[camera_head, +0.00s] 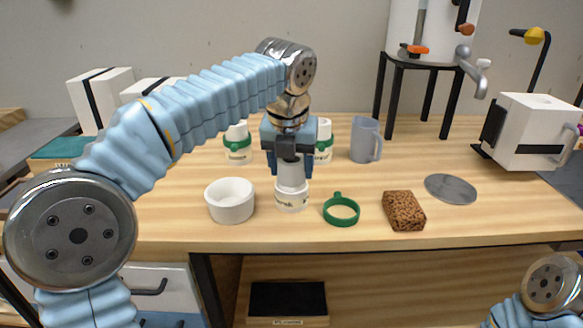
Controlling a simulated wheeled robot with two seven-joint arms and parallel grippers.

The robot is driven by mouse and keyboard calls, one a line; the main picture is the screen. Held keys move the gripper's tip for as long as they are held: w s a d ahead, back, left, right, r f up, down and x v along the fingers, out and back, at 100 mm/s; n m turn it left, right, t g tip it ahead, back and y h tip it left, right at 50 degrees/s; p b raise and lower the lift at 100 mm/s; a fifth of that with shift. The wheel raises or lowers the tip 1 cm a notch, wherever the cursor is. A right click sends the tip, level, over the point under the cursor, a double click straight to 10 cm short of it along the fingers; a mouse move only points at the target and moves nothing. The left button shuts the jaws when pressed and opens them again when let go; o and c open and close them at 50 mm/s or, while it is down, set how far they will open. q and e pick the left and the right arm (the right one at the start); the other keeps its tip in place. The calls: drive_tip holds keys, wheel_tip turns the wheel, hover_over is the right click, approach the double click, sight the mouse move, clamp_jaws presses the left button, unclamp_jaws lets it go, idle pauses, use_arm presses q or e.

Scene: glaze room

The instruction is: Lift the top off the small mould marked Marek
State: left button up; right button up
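The small white mould (291,201) stands upright near the front of the wooden table. Dark lettering on its lower part is partly legible and seems to end in "rek". Its narrower white top (291,177) sits above that part. My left gripper (292,172) points straight down over the mould, with one finger on each side of the top. Whether the fingers press on it is too small to tell. A green ring strap (341,211) lies on the table to the right of the mould. My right gripper is out of view; only part of my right arm shows at the lower right.
A white bowl (230,201) stands left of the mould, and a brown sponge (404,211) lies to the right. Two green-strapped moulds (237,142) (324,141) and a grey jug (364,140) stand behind. A grey disc (451,188) lies flat further right.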

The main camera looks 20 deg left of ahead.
use_arm(q)
drive_tip(key=c, duration=0.3)
drive_tip(key=shift+r, duration=0.15)
drive_tip(key=shift+r, duration=0.3)
wheel_tip(320, 180, up, 2)
drive_tip(key=shift+r, duration=0.2)
drive_tip(key=s+d+r, duration=0.2)
drive_tip(key=s+r, duration=0.1)
drive_tip(key=s, duration=0.1)
drive_tip(key=s+d+r, duration=0.5)
drive_tip(key=s+r, duration=0.1)
drive_tip(key=s, duration=0.1)
drive_tip(key=shift+s+d+r, duration=0.35)
drive_tip(key=shift+d+r, duration=0.05)
